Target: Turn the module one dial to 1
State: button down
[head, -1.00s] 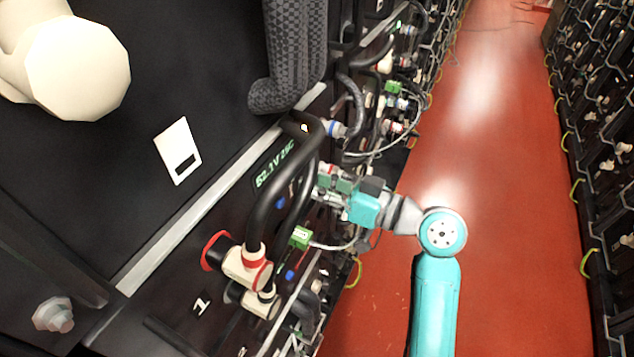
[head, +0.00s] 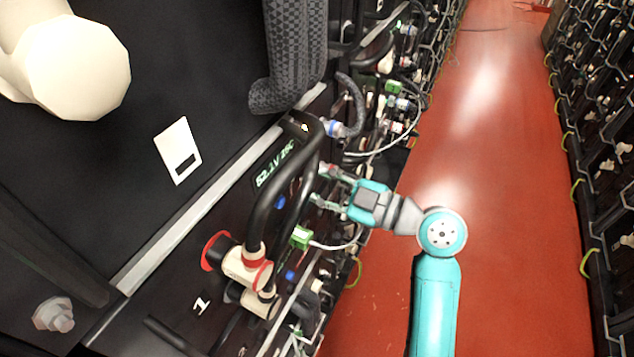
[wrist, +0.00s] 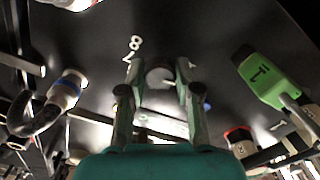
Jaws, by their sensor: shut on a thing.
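My gripper (head: 322,184) reaches left to the dark panel of the module marked 1, behind the thick black cable. In the wrist view its fingers (wrist: 160,80) are closed on the two sides of a small round grey dial (wrist: 159,77) on the panel. White digits (wrist: 132,46), which look like 7 and 8, stand at the upper left of the dial. The dial's pointer and its other digits are hidden or too small to read. In the head view the dial is hidden by the cable and the fingers. A lit display (head: 274,164) reads about 52.1V 25C.
A thick black cable (head: 270,195) with a cream, red-ringed plug (head: 246,268) arches close beside my gripper. A green connector (head: 301,237) with a white lead sits below; it also shows in the wrist view (wrist: 262,80). The red aisle floor (head: 500,200) is clear.

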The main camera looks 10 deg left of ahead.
jog(key=shift+n, duration=0.4)
jog(key=c, duration=0.8)
grip_release()
jog(key=shift+d, duration=0.1)
jog(key=v, duration=1.1)
jog(key=shift+s+d, duration=0.15)
jog(key=shift+d, duration=0.25)
